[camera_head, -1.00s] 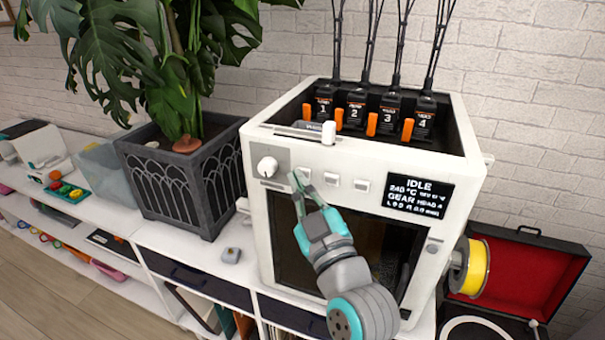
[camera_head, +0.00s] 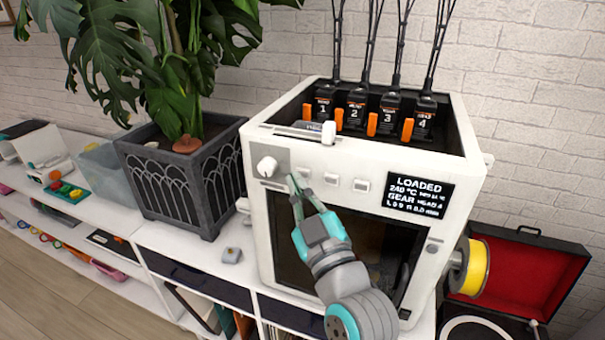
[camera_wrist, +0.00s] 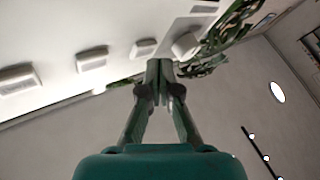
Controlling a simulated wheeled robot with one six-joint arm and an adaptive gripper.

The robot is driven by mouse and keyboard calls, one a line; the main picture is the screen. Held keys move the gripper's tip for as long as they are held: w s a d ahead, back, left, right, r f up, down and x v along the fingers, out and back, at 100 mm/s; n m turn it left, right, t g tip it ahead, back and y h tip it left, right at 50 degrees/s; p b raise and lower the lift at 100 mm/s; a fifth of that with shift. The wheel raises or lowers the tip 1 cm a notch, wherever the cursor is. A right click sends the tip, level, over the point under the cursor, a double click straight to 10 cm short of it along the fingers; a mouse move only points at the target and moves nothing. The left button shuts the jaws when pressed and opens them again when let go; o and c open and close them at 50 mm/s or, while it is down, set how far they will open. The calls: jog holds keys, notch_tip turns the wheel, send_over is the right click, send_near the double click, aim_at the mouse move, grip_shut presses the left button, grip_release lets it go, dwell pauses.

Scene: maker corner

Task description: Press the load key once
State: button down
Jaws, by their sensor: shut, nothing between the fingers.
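The white printer (camera_head: 262,215) has a front panel with a round knob (camera_head: 267,167) and a row of three small keys: a left key (camera_head: 304,172), a middle key (camera_head: 332,179) and a right key (camera_head: 361,185). I cannot read which one is the load key. The display (camera_head: 419,195) reads "LOADED". My gripper (camera_head: 293,182) is shut and empty, its tips just below and left of the left key. In the wrist view the fingertips (camera_wrist: 159,68) are between the left key (camera_wrist: 144,48) and the knob (camera_wrist: 187,45), seemingly a little off the panel.
Several numbered black units with orange levers (camera_head: 372,124) sit in the printer's top. A yellow spool (camera_head: 478,268) is on its right side, by an open red-lined case (camera_head: 510,275). A potted plant (camera_head: 180,175) stands to the left. A small grey object (camera_head: 232,254) lies on the shelf.

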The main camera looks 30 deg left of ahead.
jog(key=shift+s, duration=0.25)
jog(key=s, duration=0.2)
jog(key=s+d, duration=0.1)
jog(key=s, duration=0.1)
jog(key=shift+s+d, duration=0.15)
jog(key=shift+s, duration=0.25)
dwell(0.9)
